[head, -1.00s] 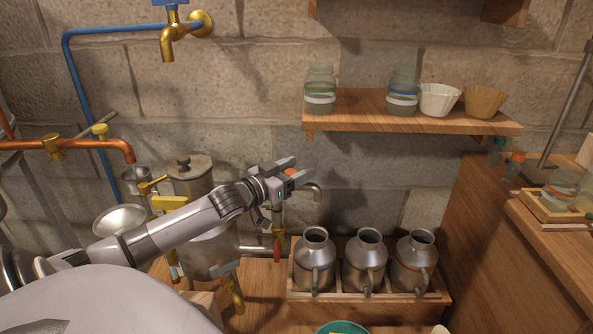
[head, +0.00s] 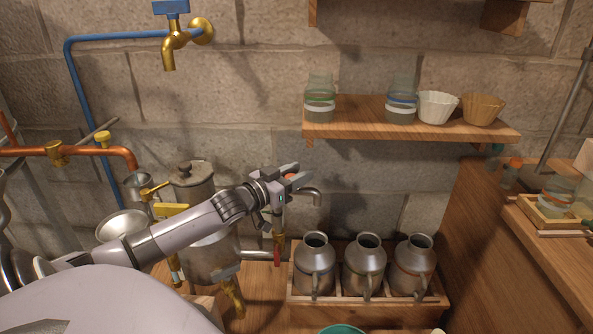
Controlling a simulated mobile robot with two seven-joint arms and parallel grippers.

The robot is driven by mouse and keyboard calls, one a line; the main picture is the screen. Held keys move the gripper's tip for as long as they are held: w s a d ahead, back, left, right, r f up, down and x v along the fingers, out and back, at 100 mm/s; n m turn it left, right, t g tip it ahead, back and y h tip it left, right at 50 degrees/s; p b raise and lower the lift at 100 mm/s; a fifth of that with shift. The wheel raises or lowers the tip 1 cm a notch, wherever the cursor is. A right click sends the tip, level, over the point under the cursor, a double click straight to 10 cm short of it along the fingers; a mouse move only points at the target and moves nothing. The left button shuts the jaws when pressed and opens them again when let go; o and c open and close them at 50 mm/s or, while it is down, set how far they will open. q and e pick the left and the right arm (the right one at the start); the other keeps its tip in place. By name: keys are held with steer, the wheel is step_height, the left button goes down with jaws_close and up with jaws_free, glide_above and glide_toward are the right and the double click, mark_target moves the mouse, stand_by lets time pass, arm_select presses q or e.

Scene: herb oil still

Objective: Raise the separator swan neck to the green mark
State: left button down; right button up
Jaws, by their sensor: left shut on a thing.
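The separator (head: 208,262) is a grey metal vessel behind my left arm. A short pipe leaves its right side and meets the swan neck, whose curved metal spout (head: 315,194) bends over and down to the right of my gripper. My left gripper (head: 293,177) is shut at the top of the swan neck, around an orange-red part (head: 291,175) that shows between the fingers. The gripper hides much of the neck's upper part. I cannot make out the green mark. My right gripper is not in view.
Several metal jugs stand in a wooden rack (head: 368,312) below and right of the spout. A wall shelf (head: 410,128) with jars and filter cups is above right. A brass tap (head: 174,45) and copper pipe (head: 80,151) are at left.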

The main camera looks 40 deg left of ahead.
arm_select(q)
steer(key=shift+r, duration=0.15)
steer(key=c, duration=0.8)
jaws_free()
steer(key=shift+s, duration=0.1)
steer(key=shift+s+a+p, duration=0.15)
steer(key=shift+s+p, duration=0.1)
steer(key=shift+s, duration=1.5)
steer(key=shift+s+a+p, duration=0.15)
steer(key=shift+s+p, duration=0.05)
steer(key=shift+s, duration=1.5)
steer(key=shift+d, duration=0.1)
